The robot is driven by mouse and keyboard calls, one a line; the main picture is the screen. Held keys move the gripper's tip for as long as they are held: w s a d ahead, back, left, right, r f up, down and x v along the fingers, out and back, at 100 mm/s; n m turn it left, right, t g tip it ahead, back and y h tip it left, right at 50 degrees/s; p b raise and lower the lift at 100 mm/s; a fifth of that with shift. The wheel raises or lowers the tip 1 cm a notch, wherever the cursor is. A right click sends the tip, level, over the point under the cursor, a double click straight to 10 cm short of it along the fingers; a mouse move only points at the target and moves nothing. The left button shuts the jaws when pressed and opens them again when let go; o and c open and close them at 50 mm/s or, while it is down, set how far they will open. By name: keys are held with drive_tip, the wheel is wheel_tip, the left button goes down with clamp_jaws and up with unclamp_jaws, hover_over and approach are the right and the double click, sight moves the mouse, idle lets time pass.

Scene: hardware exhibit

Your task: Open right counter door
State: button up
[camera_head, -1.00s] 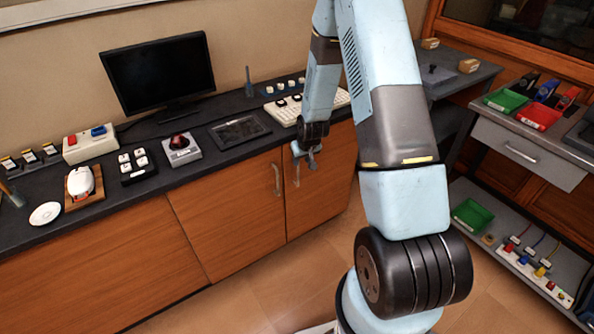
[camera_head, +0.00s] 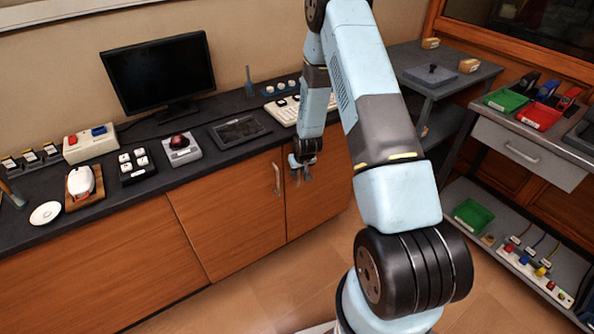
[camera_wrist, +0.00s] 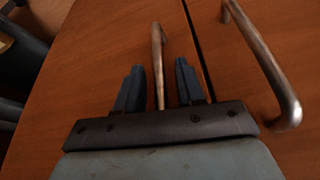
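The right counter door (camera_head: 325,190) is a brown wooden panel under the dark counter, and it looks closed. My gripper (camera_head: 300,175) is in front of its upper left part and hides most of its handle in the head view. In the wrist view my gripper (camera_wrist: 160,78) is open. The right door's metal bar handle (camera_wrist: 157,55) runs between the two dark fingers, with a gap visible on each side. The seam beside the left door is just right of the fingers.
The left counter door (camera_head: 225,225) is closed. Its handle (camera_head: 276,179) is close to my gripper and also shows in the wrist view (camera_wrist: 268,65). A keyboard and small devices sit on the counter (camera_head: 215,155) above. Open floor (camera_head: 290,280) lies in front.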

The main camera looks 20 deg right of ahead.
drive_tip(key=shift+c, duration=0.4)
clamp_jaws()
